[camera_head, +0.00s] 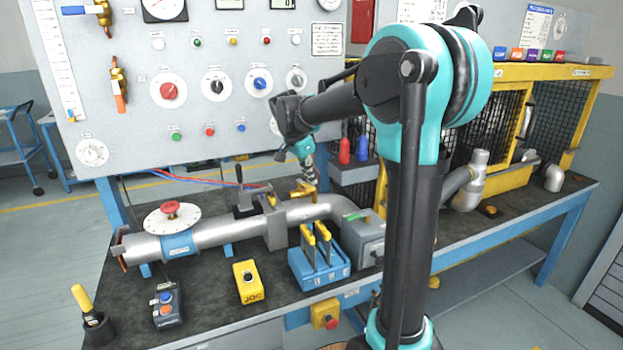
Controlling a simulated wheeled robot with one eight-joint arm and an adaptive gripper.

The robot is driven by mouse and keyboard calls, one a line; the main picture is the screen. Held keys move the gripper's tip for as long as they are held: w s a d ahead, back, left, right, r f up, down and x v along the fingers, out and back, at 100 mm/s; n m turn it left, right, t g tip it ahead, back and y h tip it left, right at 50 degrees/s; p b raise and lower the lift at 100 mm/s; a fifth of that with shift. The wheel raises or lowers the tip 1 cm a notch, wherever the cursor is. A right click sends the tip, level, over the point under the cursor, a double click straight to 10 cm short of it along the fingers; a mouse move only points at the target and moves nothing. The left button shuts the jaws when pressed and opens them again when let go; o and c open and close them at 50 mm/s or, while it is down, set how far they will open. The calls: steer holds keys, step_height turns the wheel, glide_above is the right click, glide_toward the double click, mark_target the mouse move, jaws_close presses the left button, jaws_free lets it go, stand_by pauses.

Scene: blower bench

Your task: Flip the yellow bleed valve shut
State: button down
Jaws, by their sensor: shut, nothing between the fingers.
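A small yellow lever, which looks like the bleed valve (301,191), sits on top of the silver pipe (225,228), right of the grey clamp block. My gripper (311,182) points down just above and beside it, with the fingers together. They appear very near the lever, but whether they touch it I cannot tell. The fingers partly overlap the valve in this view, so its exact lever angle is hard to read.
A grey control panel (220,120) stands behind the pipe. A blue block (320,272) with yellow-handled tools, a yellow JOG box (249,284) and a dark button box (166,305) stand in front.

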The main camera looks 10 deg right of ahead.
steer(key=w+d, duration=0.2)
steer(key=d, duration=0.2)
steer(key=v, duration=1)
steer(key=shift+a, duration=0.25)
steer(key=shift+s, duration=0.2)
